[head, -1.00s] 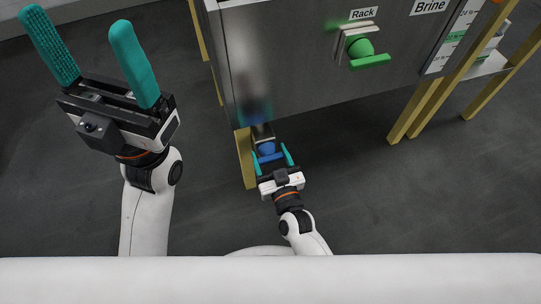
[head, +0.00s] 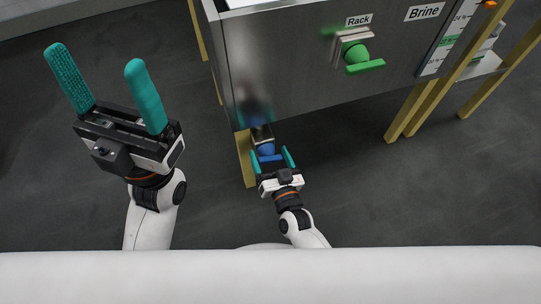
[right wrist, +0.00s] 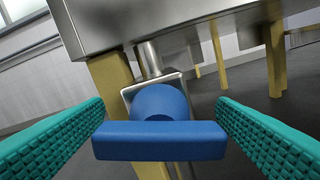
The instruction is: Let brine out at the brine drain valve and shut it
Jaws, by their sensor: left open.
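A blue valve (head: 265,149) with a round knob and a flat bar handle sits low under the left corner of the steel tank (head: 290,75). The right wrist view shows its knob (right wrist: 160,102) and its bar (right wrist: 160,141), which lies level across the picture. My right gripper (head: 270,155) is open, with one teal finger on each side of the blue handle. My left gripper (head: 95,57) is open and empty, left of the tank. No liquid shows.
A green valve (head: 358,57) under a "Rack" label (head: 358,20) is on the tank front. A "Brine" label (head: 424,12) is to its right, beside a scale panel (head: 452,38). Yellow legs (head: 246,160) support the tank. The dark floor is clear.

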